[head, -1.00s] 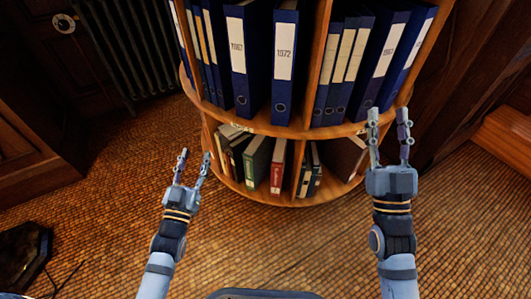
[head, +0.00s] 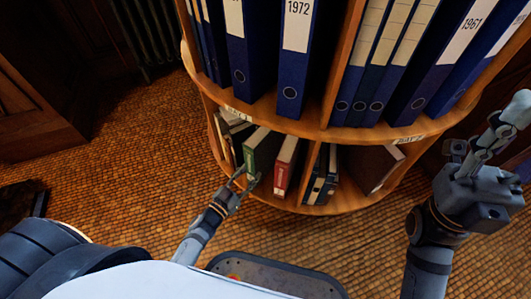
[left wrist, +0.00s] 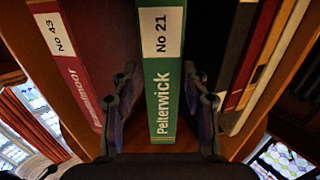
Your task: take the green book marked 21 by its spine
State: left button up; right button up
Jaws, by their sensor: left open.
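The green book (head: 257,150) stands upright on the lower shelf of the round bookcase, spine outward. In the left wrist view the green book (left wrist: 162,75) reads "No 21" and "Pelterwick". My left gripper (head: 246,178) is open in front of the book's lower part. In the left wrist view its fingers (left wrist: 159,95) show on either side of the spine, with space between each finger and the book. I cannot tell whether they reach past the spine's face. My right gripper (head: 495,135) is raised at the right, away from the books; its fingers overlap in view.
A red book (head: 286,165) stands beside the green one; in the left wrist view the red book (left wrist: 75,50) reads "No 43". Dark books (head: 320,178) stand beyond a divider. The upper shelf (head: 270,120) with blue binders overhangs them.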

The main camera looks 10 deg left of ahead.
aim_at(258, 162)
pick_arm(q)
jog(key=shift+w+d, duration=0.15)
jog(key=shift+w, duration=0.25)
jog(key=shift+w+d+f+b, duration=0.1)
jog(key=shift+w+b, duration=0.2)
jog(key=b+x, duration=0.2)
jog(key=x, duration=0.2)
jog(key=shift+f, duration=0.1)
jog(key=shift+w, duration=0.3)
grip_shut()
jog(key=shift+r, duration=0.3)
